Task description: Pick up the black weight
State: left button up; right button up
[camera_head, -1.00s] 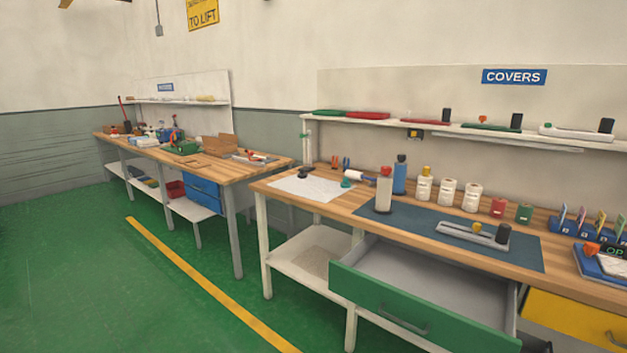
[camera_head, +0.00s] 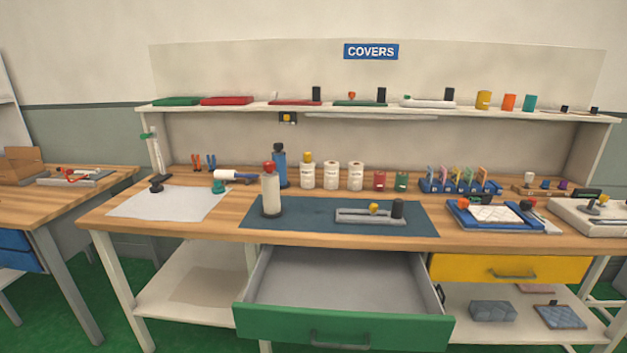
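Several dark objects could be the black weight, and I cannot tell which is meant. A small black knobbed object (camera_head: 156,187) sits on the white sheet (camera_head: 185,205) at the left of the bench. A black cylinder (camera_head: 397,209) stands at the right end of a grey tray (camera_head: 352,216) on the dark blue mat, next to a yellow knob (camera_head: 374,208). Black cylinders also stand on the shelf, at the left (camera_head: 316,94), middle (camera_head: 381,95) and right (camera_head: 449,94). Neither of my grippers is in view.
The wooden bench (camera_head: 225,228) stands ahead, its green-fronted drawer (camera_head: 340,325) pulled open and empty. A yellow drawer (camera_head: 510,268) is shut. Bottles and white jars line the bench's back, below the COVERS sign (camera_head: 371,52). Another bench (camera_head: 85,185) stands at the left.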

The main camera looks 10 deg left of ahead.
aim_at(155, 187)
jog(key=i+j, duration=0.15)
jog(key=j, duration=0.3)
jog(key=i+j, duration=0.15)
jog(key=j, duration=0.35)
jog(key=i+j+z, duration=0.1)
jog(key=j, duration=0.35)
jog(key=i+j, duration=0.2)
jog(key=j, duration=0.3)
jog(key=i+j, duration=0.15)
jog(key=j, duration=0.3)
jog(key=i+j+z, duration=0.1)
jog(key=j, duration=0.4)
jog(key=i+j, duration=0.2)
jog(key=j, duration=0.3)
jog(key=i+j+z, duration=0.1)
jog(key=j, duration=0.4)
